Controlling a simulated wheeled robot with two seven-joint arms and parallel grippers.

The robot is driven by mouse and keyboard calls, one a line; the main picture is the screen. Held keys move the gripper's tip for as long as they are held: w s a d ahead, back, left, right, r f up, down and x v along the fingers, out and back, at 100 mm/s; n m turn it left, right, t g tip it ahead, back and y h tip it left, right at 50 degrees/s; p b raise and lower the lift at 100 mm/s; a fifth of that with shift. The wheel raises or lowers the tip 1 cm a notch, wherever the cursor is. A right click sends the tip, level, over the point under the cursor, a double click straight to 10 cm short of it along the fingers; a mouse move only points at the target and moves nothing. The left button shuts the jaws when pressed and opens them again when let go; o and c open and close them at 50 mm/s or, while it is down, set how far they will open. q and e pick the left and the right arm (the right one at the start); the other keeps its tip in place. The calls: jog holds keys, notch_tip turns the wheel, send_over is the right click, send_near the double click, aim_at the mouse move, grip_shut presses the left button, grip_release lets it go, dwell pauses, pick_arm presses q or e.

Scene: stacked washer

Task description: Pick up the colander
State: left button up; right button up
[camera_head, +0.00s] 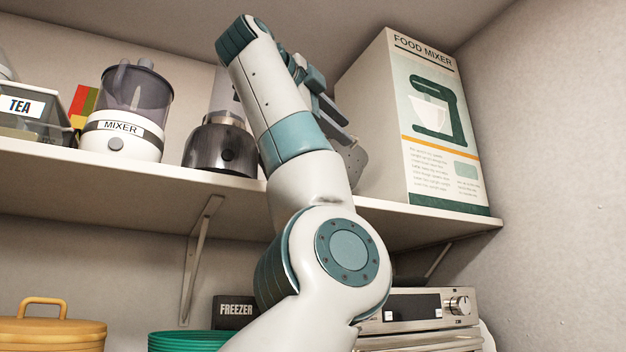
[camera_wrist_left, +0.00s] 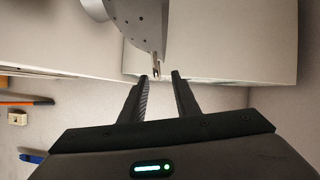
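The colander (camera_wrist_left: 138,22) is a grey metal bowl with small holes at the top of the left wrist view. A short handle (camera_wrist_left: 155,66) sticks out from it toward my gripper. In the head view a grey part of the colander (camera_head: 353,158) shows on the shelf behind my arm, and the rest is hidden. My left gripper (camera_head: 338,128) is up at the shelf, partly hidden by its own arm. In the wrist view its fingers (camera_wrist_left: 160,76) are apart, with the handle's tip in line with the gap between them. I cannot tell whether they touch it. My right gripper is out of view.
The shelf (camera_head: 110,163) holds a tall food mixer box (camera_head: 435,120) right of my gripper. A dark appliance (camera_head: 221,145) and a white mixer (camera_head: 122,125) stand left of my arm. Below are a steel appliance (camera_head: 425,308), green dishes (camera_head: 188,340) and a yellow lidded pot (camera_head: 50,330).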

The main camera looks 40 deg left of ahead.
aim_at(359, 138)
pick_arm(q)
jog(key=shift+w, duration=0.25)
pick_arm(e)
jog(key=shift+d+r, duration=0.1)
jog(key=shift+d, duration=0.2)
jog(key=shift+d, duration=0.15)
